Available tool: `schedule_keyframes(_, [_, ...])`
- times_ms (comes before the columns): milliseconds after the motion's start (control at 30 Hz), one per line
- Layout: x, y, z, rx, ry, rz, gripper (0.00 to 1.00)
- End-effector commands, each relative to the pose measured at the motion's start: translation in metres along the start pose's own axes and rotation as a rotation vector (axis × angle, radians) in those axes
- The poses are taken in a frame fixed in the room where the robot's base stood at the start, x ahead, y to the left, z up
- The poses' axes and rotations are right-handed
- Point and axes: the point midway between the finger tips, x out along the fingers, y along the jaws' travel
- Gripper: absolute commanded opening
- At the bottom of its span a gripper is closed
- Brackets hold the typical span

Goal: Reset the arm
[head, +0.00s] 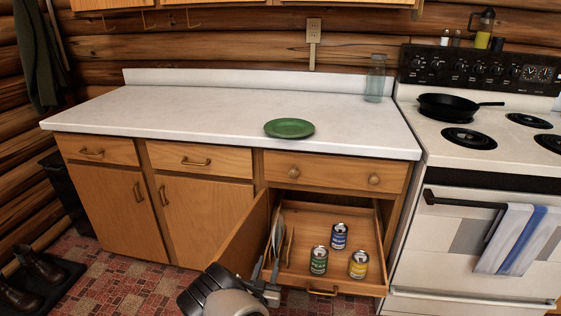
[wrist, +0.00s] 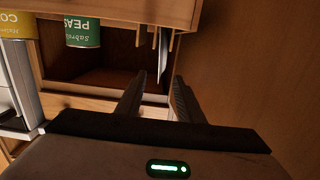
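My gripper (head: 267,268) is low in front of the open cabinet, at the left side of the pulled-out wooden drawer (head: 318,218). In the wrist view its two dark fingers (wrist: 158,80) stand apart with a gap between them, and I see nothing held. Upright plates (head: 278,232) in a wooden rack stand in the drawer just beyond the fingertips; their edges also show in the wrist view (wrist: 163,55). I cannot tell whether the fingers touch the drawer.
Green (head: 318,261), blue (head: 339,236) and yellow (head: 358,264) cans stand in the drawer. An open cabinet door (head: 243,238) is close to my arm. A green plate (head: 289,128) and glass jar (head: 375,80) sit on the counter (head: 200,110). The stove (head: 470,160) is right.

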Motion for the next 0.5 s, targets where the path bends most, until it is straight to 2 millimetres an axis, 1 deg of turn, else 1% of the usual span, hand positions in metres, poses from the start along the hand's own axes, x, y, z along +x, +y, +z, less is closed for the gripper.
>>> schedule_keyframes(33, [0.007,-0.002,-0.011,0.016,-0.012,0.006,0.34])
schedule_keyframes(67, [0.011,-0.004,-0.018,0.027,-0.028,0.009,0.34])
schedule_keyframes(167, [0.031,-0.008,-0.051,0.077,-0.108,0.022,0.34])
schedule_keyframes(200, [0.038,-0.009,-0.067,0.101,-0.149,0.023,0.34])
schedule_keyframes(267, [0.048,-0.01,-0.095,0.138,-0.215,0.022,0.34])
schedule_keyframes(300, [0.052,-0.009,-0.114,0.161,-0.259,0.017,0.34])
schedule_keyframes(367, [0.056,-0.007,-0.141,0.192,-0.322,0.006,0.34])
schedule_keyframes(400, [0.056,-0.005,-0.161,0.211,-0.362,-0.005,0.34])
schedule_keyframes(467, [0.054,0.0,-0.191,0.236,-0.417,-0.024,0.34])
schedule_keyframes(500, [0.051,0.004,-0.211,0.249,-0.453,-0.039,0.34])
